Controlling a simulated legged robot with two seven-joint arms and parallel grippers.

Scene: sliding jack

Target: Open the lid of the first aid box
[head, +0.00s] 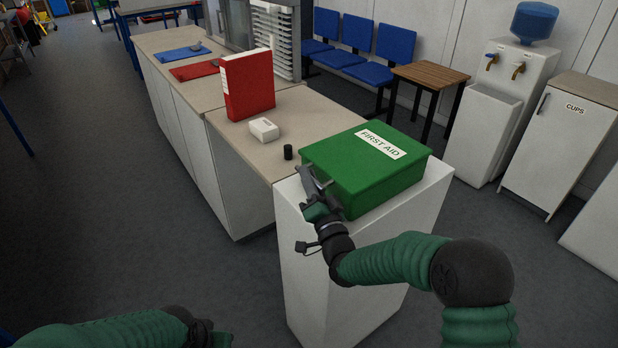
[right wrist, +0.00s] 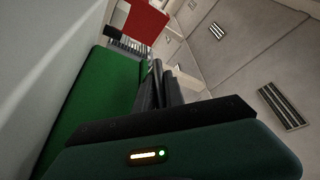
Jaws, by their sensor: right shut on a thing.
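The green first aid box (head: 400,186) sits on a white pedestal (head: 345,265), its lid lying shut with a white FIRST AID label on top. My right gripper (head: 308,180) is at the box's left front side and is shut on the box at its edge. In the right wrist view the fingers (right wrist: 160,88) lie close together along the green box (right wrist: 105,95); the exact part between them is hidden. My left gripper (head: 212,338) shows only partly at the bottom edge, away from the box, and its fingers cannot be made out.
A counter (head: 240,140) adjoins the pedestal at the left. On it stand a red binder (head: 249,85), a small white box (head: 264,129) and a black cylinder (head: 288,152).

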